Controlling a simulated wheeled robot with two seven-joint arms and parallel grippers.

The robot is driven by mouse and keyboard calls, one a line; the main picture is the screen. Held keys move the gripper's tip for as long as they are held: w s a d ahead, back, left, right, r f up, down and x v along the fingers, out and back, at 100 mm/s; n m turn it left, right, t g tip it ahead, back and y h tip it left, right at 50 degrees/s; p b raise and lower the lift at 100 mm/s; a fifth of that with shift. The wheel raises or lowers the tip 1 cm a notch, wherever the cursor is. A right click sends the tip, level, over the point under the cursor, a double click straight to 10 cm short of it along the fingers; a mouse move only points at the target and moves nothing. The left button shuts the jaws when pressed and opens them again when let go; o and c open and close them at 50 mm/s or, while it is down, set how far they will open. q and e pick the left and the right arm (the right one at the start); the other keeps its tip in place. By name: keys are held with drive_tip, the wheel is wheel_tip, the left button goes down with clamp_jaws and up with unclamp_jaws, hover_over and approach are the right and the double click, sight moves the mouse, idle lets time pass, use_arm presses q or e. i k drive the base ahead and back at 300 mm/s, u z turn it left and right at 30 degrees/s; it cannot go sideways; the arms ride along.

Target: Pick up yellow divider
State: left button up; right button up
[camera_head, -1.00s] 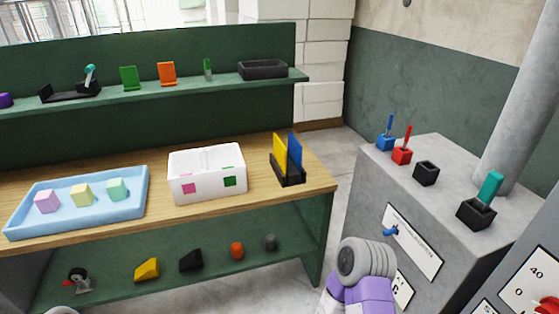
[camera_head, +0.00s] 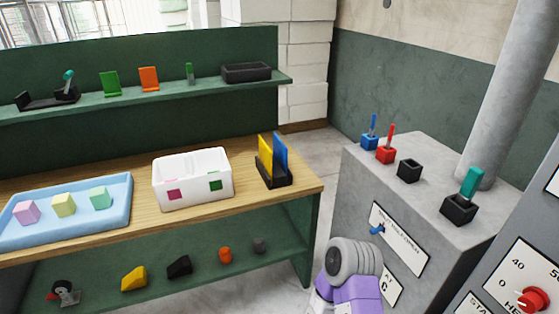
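The yellow divider (camera_head: 265,157) is a thin upright plate standing in a black holder (camera_head: 276,181) near the right end of the wooden table. A blue divider (camera_head: 281,153) stands beside it, on its right, in the same holder. Part of my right arm shows at the bottom right of the middle, below and to the right of the holder, well apart from it. Neither of my grippers shows.
A white two-compartment box (camera_head: 192,179) stands left of the holder. A light blue tray (camera_head: 70,232) holds three foam cubes. A green shelf (camera_head: 130,104) runs behind, above the wooden table (camera_head: 308,183). A grey console (camera_head: 425,185) with levers stands right.

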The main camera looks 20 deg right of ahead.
sight(266, 154)
drive_tip(key=u, duration=0.15)
drive_tip(key=i, duration=0.95)
drive_tip(key=z, duration=0.1)
